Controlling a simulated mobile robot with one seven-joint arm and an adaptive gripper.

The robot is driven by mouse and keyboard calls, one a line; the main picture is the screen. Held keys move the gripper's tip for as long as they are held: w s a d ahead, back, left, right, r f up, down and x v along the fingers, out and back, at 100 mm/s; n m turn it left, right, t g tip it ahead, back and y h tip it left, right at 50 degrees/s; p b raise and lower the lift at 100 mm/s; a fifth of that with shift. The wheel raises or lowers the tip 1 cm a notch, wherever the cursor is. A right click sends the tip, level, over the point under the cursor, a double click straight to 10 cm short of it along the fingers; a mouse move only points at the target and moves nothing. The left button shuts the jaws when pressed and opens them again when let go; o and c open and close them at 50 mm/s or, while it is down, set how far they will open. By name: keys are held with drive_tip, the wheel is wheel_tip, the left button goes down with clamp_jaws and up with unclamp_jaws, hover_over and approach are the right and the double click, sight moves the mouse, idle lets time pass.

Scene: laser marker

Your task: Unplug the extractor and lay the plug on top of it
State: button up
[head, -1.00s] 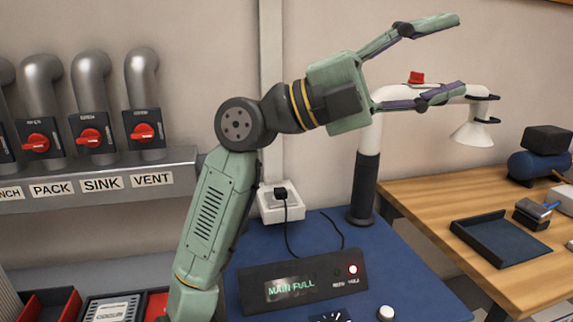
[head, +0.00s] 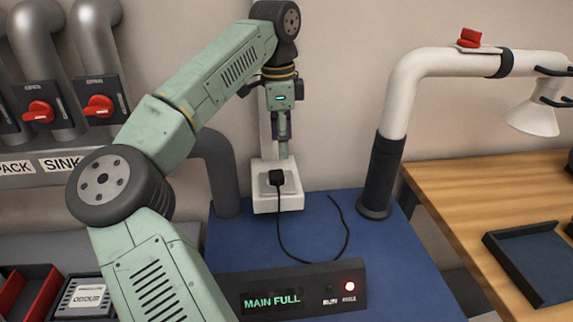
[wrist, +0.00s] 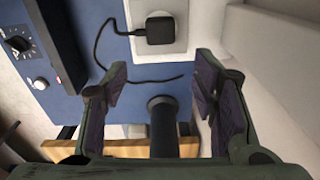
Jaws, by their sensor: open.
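The black plug (head: 276,178) sits in the white wall socket box (head: 290,203), with its black cable (head: 281,235) running down onto the blue top of the extractor (head: 230,250). In the wrist view, the plug (wrist: 160,29) and socket box (wrist: 176,48) lie beyond the fingertips. My gripper (wrist: 160,64) is open and empty in that view, its fingers spread to either side and apart from the plug.
The extractor's front panel (head: 303,288) reads MAIN FULL with a red light lit. A white extraction arm with a dark base (head: 379,180) rises at the right. A grey pipe (head: 222,170) stands left of the socket. A wooden bench (head: 465,190) is at the right.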

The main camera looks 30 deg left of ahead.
sight(277, 174)
drive_tip(key=shift+s+a+r+n, duration=0.1)
drive_tip(key=shift+s+a+n, duration=0.2)
drive_tip(key=shift+a, duration=0.45)
drive_tip(key=shift+s, duration=0.1)
wheel_tip(277, 174, down, 8)
drive_tip(key=b, duration=0.6)
drive_tip(key=shift+d+f, duration=0.1)
drive_tip(key=shift+f, duration=0.45)
drive_tip(key=shift+b, duration=0.4)
drive_tip(key=shift+d, duration=0.1)
